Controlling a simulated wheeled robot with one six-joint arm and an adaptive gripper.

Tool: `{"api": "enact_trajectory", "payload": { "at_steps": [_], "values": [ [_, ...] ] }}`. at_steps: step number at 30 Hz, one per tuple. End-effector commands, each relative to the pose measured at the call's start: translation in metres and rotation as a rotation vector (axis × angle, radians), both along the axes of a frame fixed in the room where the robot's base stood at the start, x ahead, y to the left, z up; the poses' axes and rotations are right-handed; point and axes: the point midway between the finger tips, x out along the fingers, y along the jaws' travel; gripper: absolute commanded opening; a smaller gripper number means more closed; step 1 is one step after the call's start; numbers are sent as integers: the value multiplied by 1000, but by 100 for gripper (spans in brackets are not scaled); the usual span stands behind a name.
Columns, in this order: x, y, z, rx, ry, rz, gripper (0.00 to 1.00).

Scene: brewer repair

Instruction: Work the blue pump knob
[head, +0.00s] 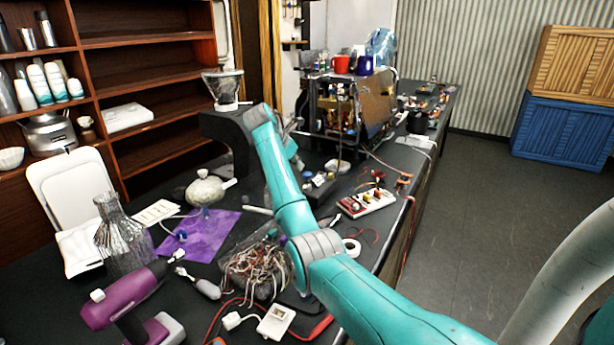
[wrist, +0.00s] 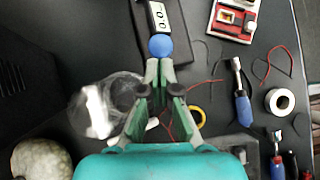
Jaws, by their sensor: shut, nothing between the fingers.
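The blue pump knob (wrist: 160,45) is a round blue ball at the upper middle of the wrist view. It sits at the near end of a pale block with dark round holes (wrist: 158,16), on a dark base. My gripper (wrist: 160,68) is shut with nothing between its fingers. Its fingertips are just below the knob in the picture; I cannot tell whether they touch it. In the head view my teal arm reaches over the bench and hides the gripper; I cannot make out the knob clearly there.
A red-and-white switch box (head: 366,202) stands right of my arm. The large open machine (head: 345,105) stands behind.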

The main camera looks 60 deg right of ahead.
Motion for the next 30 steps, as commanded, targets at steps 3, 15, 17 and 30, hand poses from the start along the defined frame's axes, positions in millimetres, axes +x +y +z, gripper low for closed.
{"api": "enact_trajectory", "payload": {
  "at_steps": [3, 15, 17, 30],
  "values": [
    [-2, -9, -12, 1, 2, -2, 0],
    [-4, -23, -32, 1, 0, -1, 0],
    [-4, -24, -32, 1, 0, -1, 0],
    [-5, -24, -39, 1, 2, -2, 0]
  ]
}}
